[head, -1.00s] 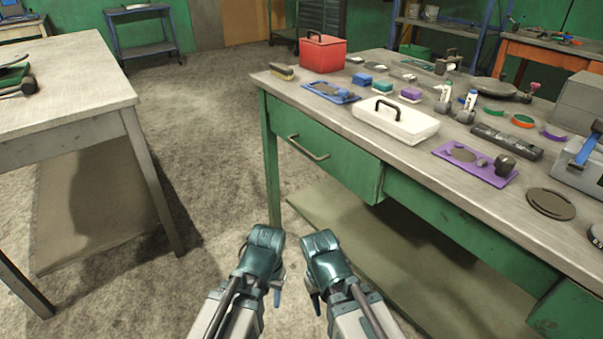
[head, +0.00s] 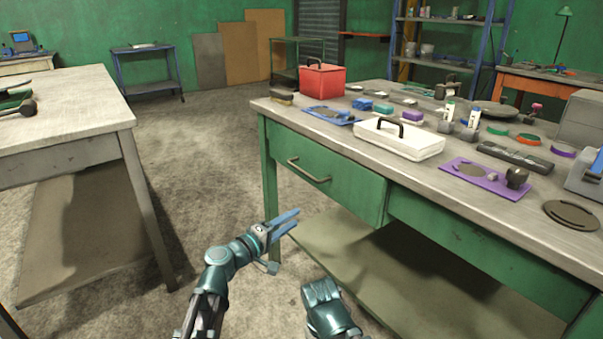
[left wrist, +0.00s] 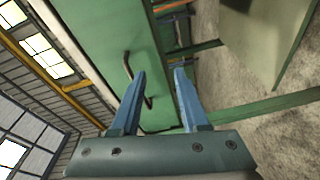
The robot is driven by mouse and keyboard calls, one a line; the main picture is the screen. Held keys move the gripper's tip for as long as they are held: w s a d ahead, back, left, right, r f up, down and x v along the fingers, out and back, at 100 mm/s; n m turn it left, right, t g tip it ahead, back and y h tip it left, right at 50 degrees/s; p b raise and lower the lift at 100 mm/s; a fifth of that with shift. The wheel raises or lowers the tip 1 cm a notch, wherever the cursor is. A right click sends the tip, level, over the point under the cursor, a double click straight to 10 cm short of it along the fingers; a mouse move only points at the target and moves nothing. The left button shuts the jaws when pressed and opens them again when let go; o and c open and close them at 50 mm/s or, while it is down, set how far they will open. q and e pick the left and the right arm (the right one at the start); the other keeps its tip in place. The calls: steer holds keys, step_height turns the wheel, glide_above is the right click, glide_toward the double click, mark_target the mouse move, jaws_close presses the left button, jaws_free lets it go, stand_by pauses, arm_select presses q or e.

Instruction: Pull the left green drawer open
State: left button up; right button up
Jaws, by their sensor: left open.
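The left green drawer (head: 345,186) is in the workbench's front, under the tabletop, and looks shut. In the left wrist view, the drawer front (left wrist: 112,42) appears tilted. The handle (left wrist: 127,66) lies just left of the left fingertip, partly hidden behind that finger, not between the fingers. My right arm shows low in the middle of the head view; its fingers are hidden.
The bench top holds a red box (head: 322,81), a white case (head: 398,140) and a purple tray (head: 487,181). Another table (head: 75,110) is at left, with open floor between.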

mark_target(301, 170)
arm_select(q)
steer(key=w+a+r+n+t+y, duration=0.2)
steer(key=w+a+r+n+t, duration=0.1)
steer(key=a+r+n+t, duration=0.15)
steer(key=shift+n+g, duration=0.25)
steer(key=shift+n, duration=0.1)
steer(key=x, duration=0.4)
steer(key=p+x, duration=0.1)
steer(key=x, duration=0.4)
steer(key=p+x, duration=0.1)
steer(key=x, duration=0.4)
steer(key=shift+d, duration=0.4)
jaws_close()
stand_by(0.4)
